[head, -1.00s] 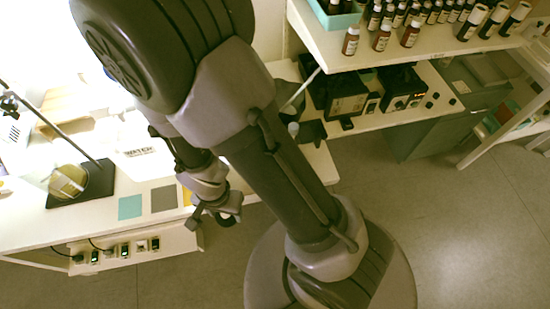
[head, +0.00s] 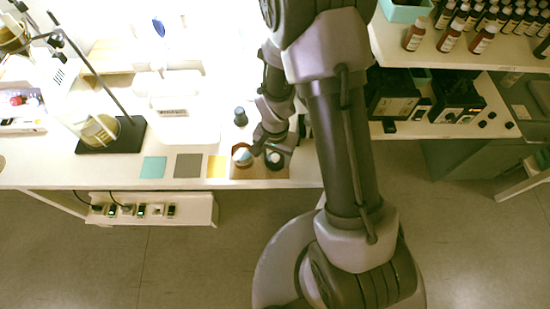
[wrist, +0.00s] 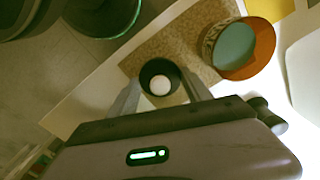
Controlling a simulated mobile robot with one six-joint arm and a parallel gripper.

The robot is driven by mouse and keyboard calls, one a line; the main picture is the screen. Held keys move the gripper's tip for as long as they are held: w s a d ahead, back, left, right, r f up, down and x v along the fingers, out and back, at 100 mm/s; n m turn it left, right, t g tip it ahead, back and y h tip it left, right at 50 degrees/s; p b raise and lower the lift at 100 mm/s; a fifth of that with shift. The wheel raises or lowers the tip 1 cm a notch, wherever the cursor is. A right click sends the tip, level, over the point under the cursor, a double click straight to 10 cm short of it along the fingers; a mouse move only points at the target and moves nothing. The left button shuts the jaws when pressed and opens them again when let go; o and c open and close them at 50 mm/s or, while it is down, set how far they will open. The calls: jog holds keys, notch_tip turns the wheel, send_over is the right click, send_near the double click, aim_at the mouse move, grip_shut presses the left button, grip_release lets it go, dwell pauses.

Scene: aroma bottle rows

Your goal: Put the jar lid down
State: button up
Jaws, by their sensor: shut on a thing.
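The jar lid (wrist: 160,78) is a dark round cap with a white disc inside, held between the two fingers of my gripper (wrist: 161,90) in the wrist view. In the head view the lid (head: 275,158) shows as a dark ring with a pale centre at my gripper (head: 266,147). It is over the brown mat (wrist: 185,40); I cannot tell whether it touches it. An amber jar (wrist: 262,62) with a teal top stands on the mat beside the lid, apart from it. The jar also shows in the head view (head: 243,156), left of the lid.
A dark bottle (head: 240,116) stands behind the mat (head: 245,173). Yellow (head: 216,167), grey (head: 188,166) and teal (head: 153,167) squares lie to the left. A lab stand (head: 120,142) is farther left. The table's front edge is close to the mat.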

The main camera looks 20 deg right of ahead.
jog(key=shift+r, duration=0.15)
jog(key=shift+f, duration=0.2)
jog(key=o, duration=1.3)
